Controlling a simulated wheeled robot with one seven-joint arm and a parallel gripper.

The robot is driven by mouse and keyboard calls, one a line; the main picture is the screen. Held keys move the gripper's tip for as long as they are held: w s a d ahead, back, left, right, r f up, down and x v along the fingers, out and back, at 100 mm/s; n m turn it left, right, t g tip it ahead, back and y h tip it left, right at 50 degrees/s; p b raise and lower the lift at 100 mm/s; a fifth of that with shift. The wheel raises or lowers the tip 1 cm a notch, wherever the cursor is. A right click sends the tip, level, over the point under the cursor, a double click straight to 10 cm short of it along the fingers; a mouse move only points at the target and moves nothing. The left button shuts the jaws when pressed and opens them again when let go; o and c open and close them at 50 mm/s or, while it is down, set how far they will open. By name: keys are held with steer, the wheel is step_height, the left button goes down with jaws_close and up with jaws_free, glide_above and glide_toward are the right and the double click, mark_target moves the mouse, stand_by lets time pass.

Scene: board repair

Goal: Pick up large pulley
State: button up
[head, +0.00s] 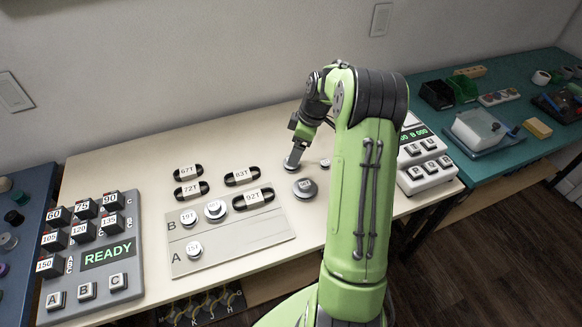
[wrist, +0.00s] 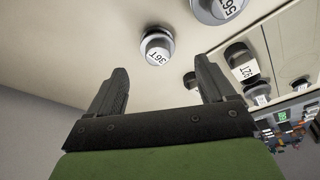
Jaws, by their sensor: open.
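The large pulley (head: 305,187), a grey disc with a dark rim and a white label, lies flat on the cream table, right of the lettered board. In the wrist view the large pulley (wrist: 222,9) shows at the top right, marked 56T and cut off by the edge. A smaller pulley (head: 325,163) lies behind it; the wrist view shows this pulley (wrist: 156,47) marked 36T. My gripper (head: 292,163) is low over the table, behind and slightly left of the large pulley. In the wrist view my gripper (wrist: 162,80) is open with nothing held.
The grey board (head: 225,252) holds several small pulleys. Several black belts, such as the 83T belt (head: 242,176), lie behind or on it. A READY keypad (head: 103,254) stands left, another keypad (head: 428,172) right. My arm covers the table just right of the large pulley.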

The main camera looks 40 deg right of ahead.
steer(key=b+x, duration=0.2)
steer(key=x, duration=0.5)
steer(key=shift+w+d, duration=0.15)
steer(key=shift+r, duration=0.2)
steer(key=shift+c, duration=0.2)
steer(key=c, duration=1.1)
